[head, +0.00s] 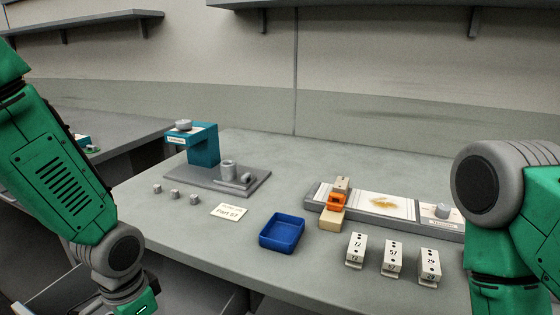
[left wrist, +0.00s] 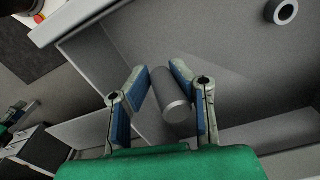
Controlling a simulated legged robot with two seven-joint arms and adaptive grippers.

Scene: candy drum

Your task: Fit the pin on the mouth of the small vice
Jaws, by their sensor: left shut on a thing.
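In the left wrist view my left gripper (left wrist: 162,92) is shut on a plain grey cylinder (left wrist: 170,92), which looks like the pin; it sits between the blue-padded fingers, over a grey open box or drawer. In the head view my left arm runs down out of the picture, so that gripper and the cylinder are hidden there. I cannot tell for sure which thing is the small vice; an orange clamp-like piece (head: 332,202) stands at the left part of a long grey fixture (head: 312,199). My right gripper is out of view.
A teal stand (head: 205,148) has a grey base with grey round parts. Several small grey cubes, a card (head: 229,211), a blue tray (head: 268,241) and white numbered blocks (head: 393,258) are on the table. A grey ring (left wrist: 286,12) shows in the left wrist view.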

